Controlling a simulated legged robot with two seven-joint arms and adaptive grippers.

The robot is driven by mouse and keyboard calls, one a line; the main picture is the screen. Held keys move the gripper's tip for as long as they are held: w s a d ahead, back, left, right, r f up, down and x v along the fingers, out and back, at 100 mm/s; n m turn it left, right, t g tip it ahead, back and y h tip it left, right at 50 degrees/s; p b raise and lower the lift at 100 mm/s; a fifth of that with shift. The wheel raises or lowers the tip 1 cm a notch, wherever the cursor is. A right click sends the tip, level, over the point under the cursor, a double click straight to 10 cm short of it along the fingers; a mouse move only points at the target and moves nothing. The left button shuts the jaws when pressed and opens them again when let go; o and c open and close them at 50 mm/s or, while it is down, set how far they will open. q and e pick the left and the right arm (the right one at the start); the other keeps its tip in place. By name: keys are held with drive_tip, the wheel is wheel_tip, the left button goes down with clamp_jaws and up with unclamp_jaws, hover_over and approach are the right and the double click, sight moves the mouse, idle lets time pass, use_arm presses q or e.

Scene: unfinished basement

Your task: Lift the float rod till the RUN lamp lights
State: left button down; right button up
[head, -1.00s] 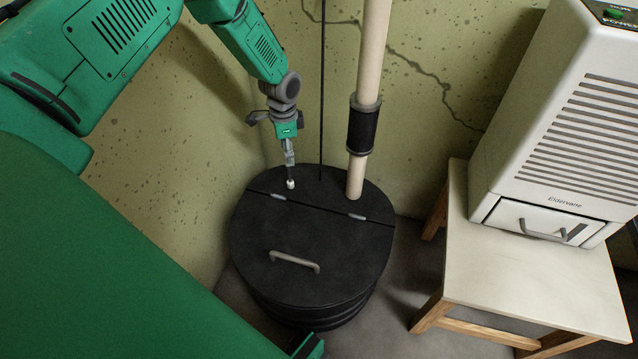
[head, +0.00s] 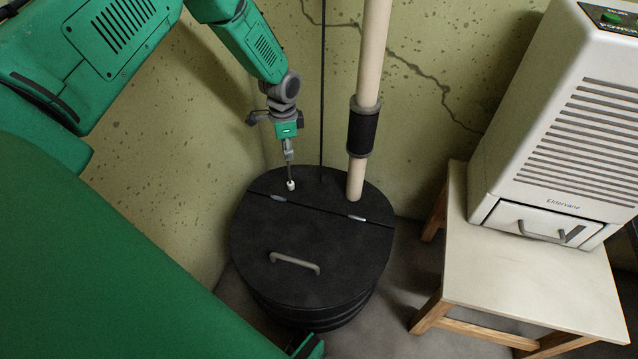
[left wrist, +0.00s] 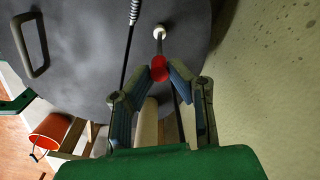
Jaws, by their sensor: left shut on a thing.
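The float rod (head: 290,172) is a thin upright rod rising from a white collar (head: 291,185) in the black round lid (head: 300,250) of the sump pit. My left gripper (head: 289,155) is above the lid, shut on the rod's upper end. In the left wrist view, the red end of the rod (left wrist: 159,68) sits between my left fingertips (left wrist: 160,73), and the white collar (left wrist: 159,32) shows beyond it. I cannot make out a RUN lamp in these views.
A pale pipe (head: 371,60) with a black sleeve and a thin black cable (head: 322,90) rise from the lid close right of the gripper. A white appliance (head: 560,130) with a green POWER light stands on a stool (head: 520,285). A red bucket (left wrist: 50,130) shows in the left wrist view.

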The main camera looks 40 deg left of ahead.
use_arm(q)
drive_tip(key=shift+s+a+r+p, duration=0.1)
drive_tip(key=shift+a+r+p, duration=0.05)
drive_tip(key=shift+r+p, duration=0.5)
drive_tip(key=shift+s+a+r+p, duration=0.1)
drive_tip(key=shift+r+p, duration=0.45)
drive_tip(key=shift+r, duration=0.4)
drive_tip(key=c, duration=1.4)
unclamp_jaws()
drive_tip(key=shift+w+f, duration=0.1)
drive_tip(key=shift+w+r, duration=0.1)
drive_tip(key=shift+r, duration=0.4)
wheel_tip(320, 180, up, 11)
drive_tip(key=shift+f, duration=0.15)
